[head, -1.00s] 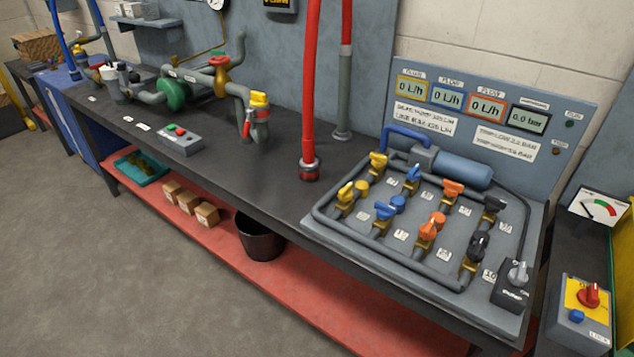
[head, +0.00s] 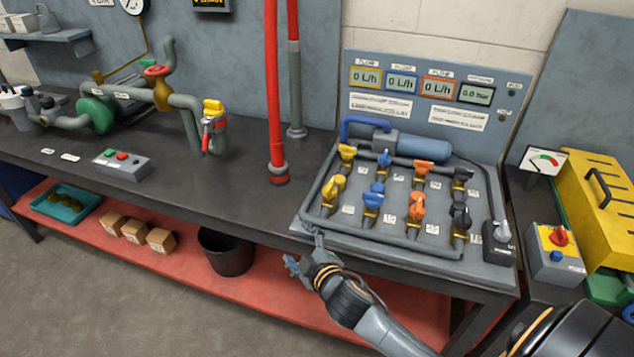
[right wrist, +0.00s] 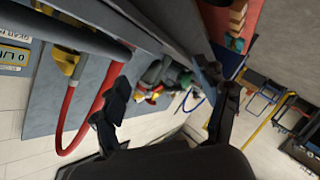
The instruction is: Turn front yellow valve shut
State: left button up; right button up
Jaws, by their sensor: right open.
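The front yellow valve (head: 333,188) is on the left end of the front row of the grey pipe board (head: 375,247) in the head view. Another yellow valve (head: 346,153) sits behind it. My right gripper (head: 303,250) is open and empty at the front left corner of the board, below and left of the front yellow valve and apart from it. In the right wrist view its two fingers (right wrist: 170,100) are spread with nothing between them. A yellow part (right wrist: 64,58) shows at upper left there; I cannot tell which valve it is. My left gripper is out of view.
Blue (head: 372,197), orange (head: 417,206) and black (head: 461,214) valves stand right of the front yellow one. A red hose (head: 275,90) rises left of the board. A black bucket (head: 226,252) stands on the red shelf below. The bench top between is clear.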

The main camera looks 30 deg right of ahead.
jog(key=w+a+r+n+t+y, duration=0.1)
jog(key=w+a+r+n+y, duration=0.1)
jog(key=w+r+n+y, duration=0.25)
jog(key=w+a+r+n+t+y, duration=0.1)
jog(key=a+r+n+y, duration=0.15)
jog(key=r+n, duration=0.45)
jog(key=w+a+r+n+t+y, duration=0.1)
jog(key=w+a+r+n+y, duration=0.1)
jog(key=r+n+y, duration=0.4)
jog(key=n+g+h, duration=0.9)
jog(key=n+g, duration=0.5)
jog(key=n, duration=0.4)
send_near(331, 185)
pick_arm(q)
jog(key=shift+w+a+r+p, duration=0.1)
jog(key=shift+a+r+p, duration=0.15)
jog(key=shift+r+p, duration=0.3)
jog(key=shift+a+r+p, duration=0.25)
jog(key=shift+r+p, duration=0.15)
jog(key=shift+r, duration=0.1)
pick_arm(e)
jog(key=x, duration=0.9)
jog(key=shift+w+f, duration=0.15)
jog(key=c, duration=1.2)
